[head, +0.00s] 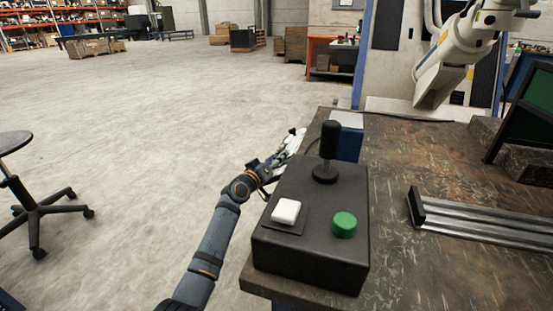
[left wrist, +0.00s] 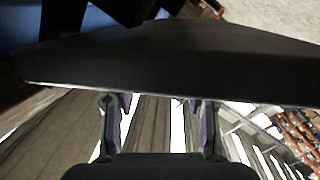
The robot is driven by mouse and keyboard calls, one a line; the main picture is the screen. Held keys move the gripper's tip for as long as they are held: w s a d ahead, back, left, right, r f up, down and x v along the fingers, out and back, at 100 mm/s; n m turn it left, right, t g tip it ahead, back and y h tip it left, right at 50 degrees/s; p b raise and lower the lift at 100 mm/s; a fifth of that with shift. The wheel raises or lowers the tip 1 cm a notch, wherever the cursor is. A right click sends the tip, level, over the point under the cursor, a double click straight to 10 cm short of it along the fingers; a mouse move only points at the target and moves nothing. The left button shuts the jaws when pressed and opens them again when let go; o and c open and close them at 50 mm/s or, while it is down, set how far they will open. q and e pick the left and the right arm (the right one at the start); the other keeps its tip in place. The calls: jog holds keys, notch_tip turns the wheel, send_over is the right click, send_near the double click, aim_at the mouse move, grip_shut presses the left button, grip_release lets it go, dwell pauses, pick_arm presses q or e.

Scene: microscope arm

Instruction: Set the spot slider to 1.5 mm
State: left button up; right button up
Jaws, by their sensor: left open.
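A black control box (head: 312,215) sits on the near left corner of the table. It carries a black joystick (head: 329,148), a white square button (head: 285,211) and a green round button (head: 344,224). I cannot make out a part that is clearly the spot slider. My left gripper (head: 292,142) is just beyond the far left side of the box, partly hidden by it. In the left wrist view its two fingers (left wrist: 160,112) are apart with nothing between them, and a dark slab (left wrist: 170,65) fills the upper part. My right gripper is not in view.
The worn dark table (head: 400,255) carries a metal rail (head: 490,228) at right and a dark-green screen (head: 535,105) at back right. A white jointed arm (head: 450,55) stands behind. A stool (head: 35,190) is at left; the floor between is clear.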

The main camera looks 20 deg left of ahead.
pick_arm(q)
jog(key=v, duration=1.2)
